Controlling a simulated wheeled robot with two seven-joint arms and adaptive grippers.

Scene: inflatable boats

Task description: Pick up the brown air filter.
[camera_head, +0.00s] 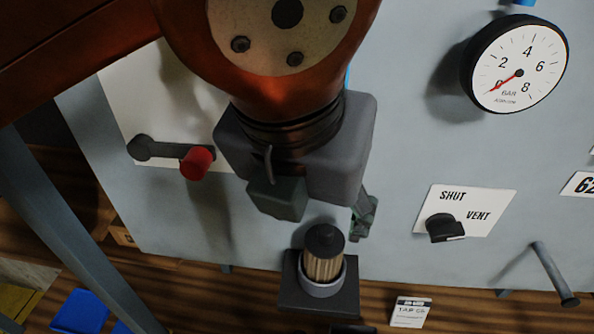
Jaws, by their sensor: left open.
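The brown air filter (322,268) stands upright at the lower middle, with pleated sides and a dark round cap. Its lower end sits in a light grey ring-shaped cup (322,289) on a dark square base (293,295). My left gripper (320,210) hangs from the orange arm just above the filter in the picture. Its two fingers are apart, one to the left and one to the right of the filter's cap, with nothing between them. I cannot tell the exact height of the fingertips over the cap. My right gripper is out of view.
A grey panel carries a red-knobbed lever (195,163) at left, a pressure gauge (515,65) at upper right and a black shut/vent knob (445,228). A rod handle (556,275) sticks out at lower right. A small white label card (411,312) lies right of the base.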

